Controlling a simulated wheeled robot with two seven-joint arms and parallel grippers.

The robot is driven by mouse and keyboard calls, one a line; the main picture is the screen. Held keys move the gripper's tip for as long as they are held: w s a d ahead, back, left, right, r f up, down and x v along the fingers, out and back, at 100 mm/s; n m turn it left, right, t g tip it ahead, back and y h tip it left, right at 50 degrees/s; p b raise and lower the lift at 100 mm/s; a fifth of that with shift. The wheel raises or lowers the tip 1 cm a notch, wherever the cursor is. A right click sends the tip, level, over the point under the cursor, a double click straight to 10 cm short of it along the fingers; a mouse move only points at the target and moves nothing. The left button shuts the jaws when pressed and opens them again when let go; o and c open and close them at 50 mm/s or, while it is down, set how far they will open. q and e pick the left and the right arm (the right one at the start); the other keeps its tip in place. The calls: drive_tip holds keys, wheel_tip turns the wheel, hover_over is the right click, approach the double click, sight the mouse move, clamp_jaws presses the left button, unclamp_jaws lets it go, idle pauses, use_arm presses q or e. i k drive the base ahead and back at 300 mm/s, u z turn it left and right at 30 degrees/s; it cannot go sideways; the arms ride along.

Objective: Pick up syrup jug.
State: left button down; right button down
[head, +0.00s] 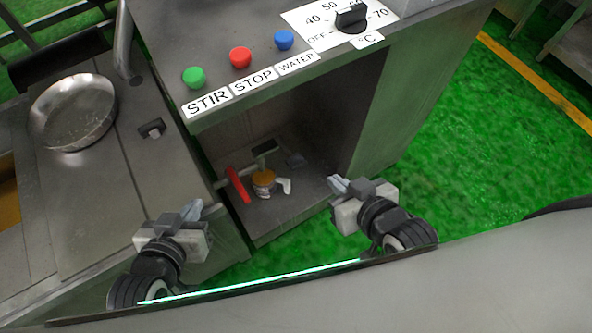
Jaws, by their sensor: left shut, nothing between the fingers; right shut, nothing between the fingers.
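A small amber-orange container with a white part (263,180), which looks like the syrup jug, stands on the floor of the open compartment under the control panel. A white piece (284,186) shows at its right side; I cannot tell if it is the handle. My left gripper (197,211) is shut and empty, left of and nearer than the container, outside the compartment. My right gripper (341,184) is shut and empty, to the right of the container near the compartment's opening. Neither gripper touches the container.
The panel with buttons (240,57) and a black knob (350,18) overhangs the compartment. A metal pan (73,112) lies on the left counter (95,215).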

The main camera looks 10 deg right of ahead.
sight(271, 183)
drive_tip(key=u, duration=0.55)
drive_tip(key=k, duration=0.6)
drive_tip(key=z, duration=0.5)
drive_tip(key=i, duration=0.45)
drive_tip(key=u, duration=1.95)
drive_tip(key=k, duration=0.8)
drive_tip(key=z, duration=1.35)
drive_tip(key=i, duration=0.5)
